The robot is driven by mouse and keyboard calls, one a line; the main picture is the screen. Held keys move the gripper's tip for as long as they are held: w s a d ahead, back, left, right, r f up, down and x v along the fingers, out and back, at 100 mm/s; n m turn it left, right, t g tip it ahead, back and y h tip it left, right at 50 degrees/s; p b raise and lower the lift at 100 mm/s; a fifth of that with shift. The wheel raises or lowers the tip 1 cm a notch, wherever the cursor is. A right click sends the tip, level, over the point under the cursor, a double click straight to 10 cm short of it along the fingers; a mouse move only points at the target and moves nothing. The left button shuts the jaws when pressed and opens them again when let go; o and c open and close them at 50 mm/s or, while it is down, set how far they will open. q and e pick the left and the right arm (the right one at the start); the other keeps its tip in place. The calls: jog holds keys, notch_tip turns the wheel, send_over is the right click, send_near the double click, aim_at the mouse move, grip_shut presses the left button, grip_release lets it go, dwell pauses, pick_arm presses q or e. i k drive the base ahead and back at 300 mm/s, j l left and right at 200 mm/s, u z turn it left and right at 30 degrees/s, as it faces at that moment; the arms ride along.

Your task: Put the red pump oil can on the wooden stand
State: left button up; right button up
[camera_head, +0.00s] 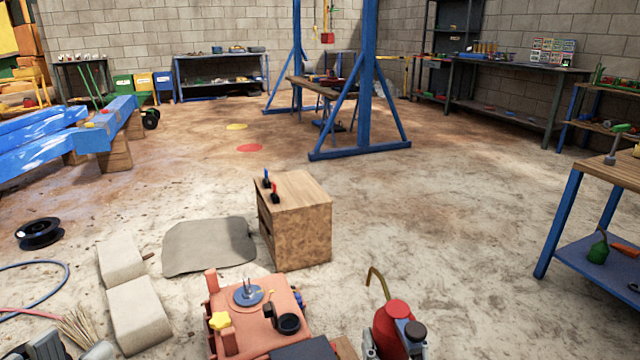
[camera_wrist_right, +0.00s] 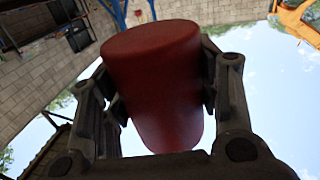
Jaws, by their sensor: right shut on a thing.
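The red pump oil can (camera_head: 394,322), with a thin curved brass spout, is at the bottom of the head view, right of centre. My right gripper (camera_head: 394,345) is shut around its body. In the right wrist view the red body (camera_wrist_right: 155,75) sits between the two fingers, and much of the can is out of that view. The wooden stand (camera_head: 307,232) is a box-like block on the floor, farther away and left of the can. A blue and a red-handled small item stand on its left top edge.
A salmon-coloured machine part (camera_head: 258,318) with a yellow knob lies in front of the stand, left of the can. A grey mat (camera_head: 208,247) lies left of the stand. A blue-legged bench (camera_head: 570,225) stands at right. Floor right of the stand is clear.

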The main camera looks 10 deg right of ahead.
aim_at(300, 191)
jog(key=i+l+z, duration=0.2)
jog(key=l, duration=0.15)
jog(key=l+z, duration=0.2)
jog(key=l, duration=0.2)
jog(key=i+l+z, duration=0.2)
jog(key=l, duration=0.15)
jog(key=i+l+z, duration=0.45)
jog(key=i+l, duration=0.25)
jog(key=i+l+z, duration=0.3)
jog(key=i+l, duration=0.25)
jog(key=i+j+u, duration=0.15)
jog(key=i+u, duration=0.7)
jog(key=u, duration=0.15)
jog(key=i+l+u, duration=0.2)
jog(key=i+u, duration=0.9)
jog(key=u, duration=0.25)
jog(key=i+l+u, duration=0.15)
jog(key=i+u, duration=0.25)
jog(key=i+l+u, duration=0.15)
jog(key=u, duration=0.25)
jog(key=i+l+u, duration=0.35)
jog(key=k+l, duration=0.05)
jog(key=l, duration=0.05)
